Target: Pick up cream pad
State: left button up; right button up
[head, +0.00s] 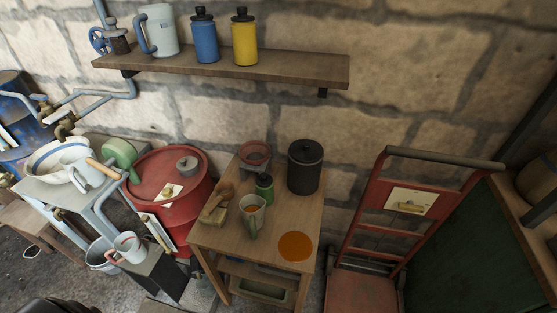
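Two cream pieces could be the cream pad, and I cannot tell which one it is. A small cream square (173,187) lies on top of the red drum, with a little brownish mark or object on it. A larger cream rectangle (403,196) is on the upper frame of the red hand truck, with a tan elongated piece across its lower part. Neither of my grippers can be made out in the head view, and nothing touches either cream piece.
The red drum (152,217) stands left of a wooden table (215,240) holding a mug (252,211), a green bottle (264,187) and a black canister (304,168). The red hand truck (360,290) stands to the right. A wall shelf (300,70) hangs above.

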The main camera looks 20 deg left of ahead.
aim_at(217, 218)
jog(key=k+j+u, duration=0.1)
jog(key=u, duration=1)
jog(key=z, duration=0.2)
